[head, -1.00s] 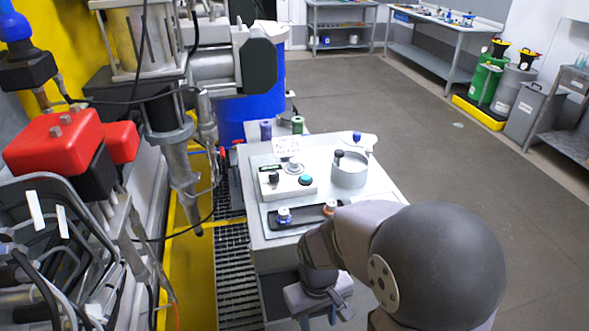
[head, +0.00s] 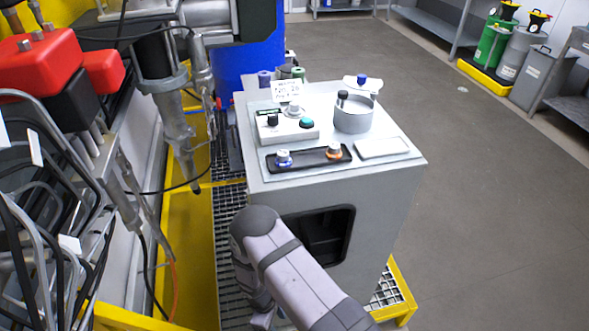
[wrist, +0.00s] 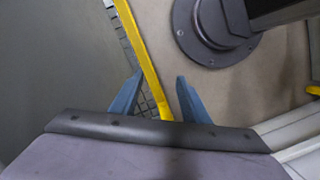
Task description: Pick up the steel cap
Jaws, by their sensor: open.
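No single part is clearly the steel cap. In the head view, a black tray (head: 309,159) on the grey cabinet (head: 262,174) holds two small metallic caps, one with a blue ring (head: 284,158) and one with an orange ring (head: 334,151). A metallic knob-like part (head: 293,108) also stands at the control box. My gripper (wrist: 158,78) is open and empty in the wrist view, its blue fingers apart above a yellow rail and grating. In the head view my arm is low in front of the cabinet, its gripper end mostly hidden at the bottom edge.
The cabinet top also bears a control box (head: 270,133) with a teal button, a steel cup (head: 353,115) and a white pad (head: 382,148). A dark opening (head: 322,236) is in the cabinet front. Machinery and hoses crowd the left. Open floor (head: 480,200) lies right.

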